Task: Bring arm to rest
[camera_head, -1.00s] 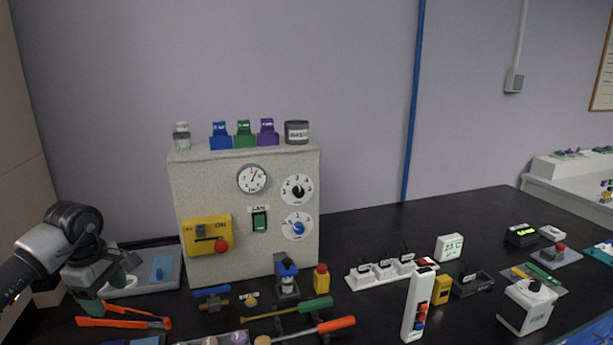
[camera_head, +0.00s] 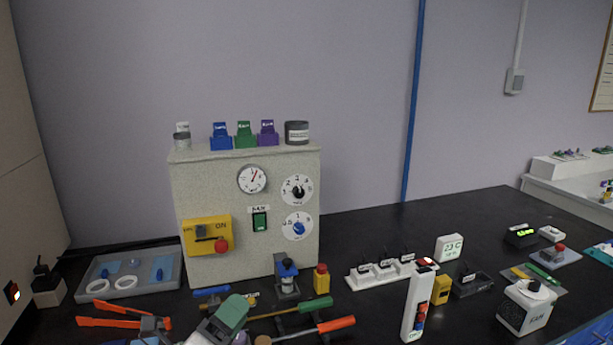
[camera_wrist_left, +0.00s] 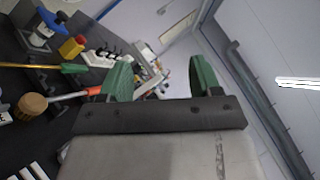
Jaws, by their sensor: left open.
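My left gripper (camera_head: 232,312) shows at the bottom of the head view, in front of the speckled cabinet (camera_head: 245,170), low over the front of the black bench. Its far end is green, and nothing shows held in it. In the left wrist view, the two green fingers (camera_wrist_left: 160,78) stand wide apart with nothing between them. My right gripper is in neither view.
A grey tray (camera_head: 128,268) with white rings and blue pieces lies at left. Orange-handled pliers (camera_head: 100,322) lie in front of it. Green-handled (camera_head: 312,306) and orange-handled tools (camera_head: 336,324) lie right of the gripper. Open bench (camera_head: 450,220) lies at back right.

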